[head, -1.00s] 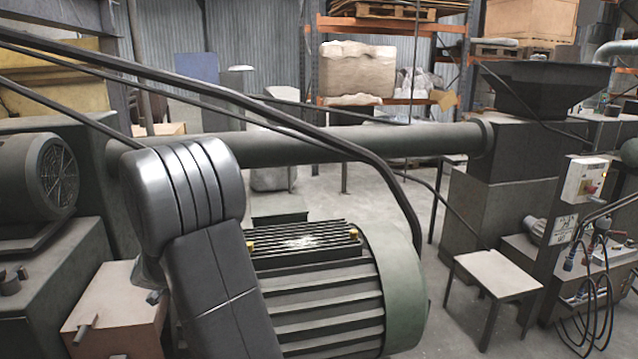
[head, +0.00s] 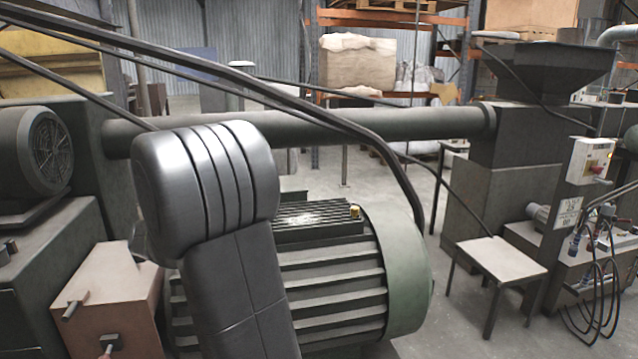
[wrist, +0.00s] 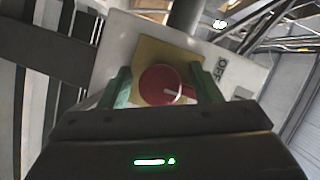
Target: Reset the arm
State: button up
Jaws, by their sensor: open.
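In the wrist view my gripper (wrist: 160,72) is open. Its two green fingers stand on either side of a red knob (wrist: 166,86) with a pale pointer line. The knob sits on a yellow square plate (wrist: 150,54) on a white box (wrist: 113,38) marked OFF. Gaps show between the fingers and the knob's sides; whether they touch it lower down I cannot tell. In the head view my grey arm link stands in front, and my gripper is not seen there.
A ribbed green motor (head: 400,270) fills the lower middle of the head view. A long pipe (head: 390,124) crosses behind it. A stool (head: 495,257) and a white control box (head: 588,158) with a red knob and hanging cables stand at right. Open floor shows around the stool.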

jog(key=shift+f+m+y+b, duration=0.2)
jog(key=shift+m+y+b, duration=0.15)
jog(key=shift+b, duration=0.85)
jog(key=shift+r+m+b, duration=0.25)
jog(key=shift+m+b, duration=0.2)
jog(key=shift+b, duration=0.25)
jog(key=shift+f, duration=0.1)
